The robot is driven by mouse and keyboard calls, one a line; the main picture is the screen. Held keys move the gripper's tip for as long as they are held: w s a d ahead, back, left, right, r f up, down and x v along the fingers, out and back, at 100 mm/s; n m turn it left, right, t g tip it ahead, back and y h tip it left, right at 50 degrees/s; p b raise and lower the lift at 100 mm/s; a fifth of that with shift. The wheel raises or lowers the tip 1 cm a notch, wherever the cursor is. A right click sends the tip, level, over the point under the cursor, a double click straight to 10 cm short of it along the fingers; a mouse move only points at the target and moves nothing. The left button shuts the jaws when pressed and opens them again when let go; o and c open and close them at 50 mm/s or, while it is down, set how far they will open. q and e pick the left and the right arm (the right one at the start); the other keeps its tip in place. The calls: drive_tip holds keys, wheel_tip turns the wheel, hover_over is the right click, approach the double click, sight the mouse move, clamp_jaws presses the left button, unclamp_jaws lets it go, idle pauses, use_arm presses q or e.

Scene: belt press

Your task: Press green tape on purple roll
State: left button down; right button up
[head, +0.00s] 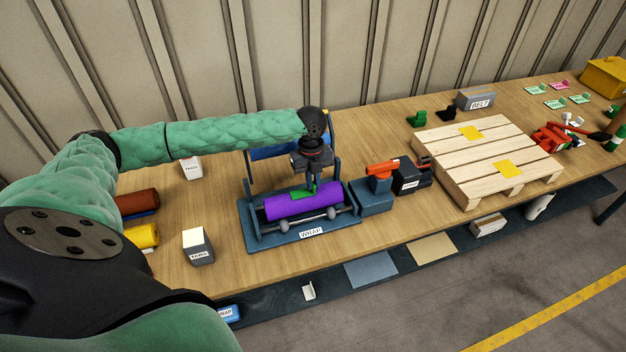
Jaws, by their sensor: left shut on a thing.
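A purple roll (325,202) lies lengthwise in the dark blue stand (268,238) with the WRAP label. My left gripper (306,184) points down over the roll from above and is shut on a piece of green tape (300,194). The fingertips are small and partly hidden. My right gripper is not in view.
An orange and dark blue device (376,185) stands just right of the stand. A wooden pallet (450,160) with yellow squares lies further right. A TABS box (198,246) and red and yellow rolls (142,236) are on the left. Bare tabletop shows left of the stand.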

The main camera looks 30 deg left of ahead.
use_arm(q)
drive_tip(key=shift+f, duration=0.1)
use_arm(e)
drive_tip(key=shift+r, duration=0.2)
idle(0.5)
use_arm(q)
drive_tip(key=c, duration=1.4)
unclamp_jaws()
drive_tip(key=shift+c, duration=0.2)
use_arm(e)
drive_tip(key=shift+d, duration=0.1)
use_arm(q)
drive_tip(key=shift+r, duration=0.2)
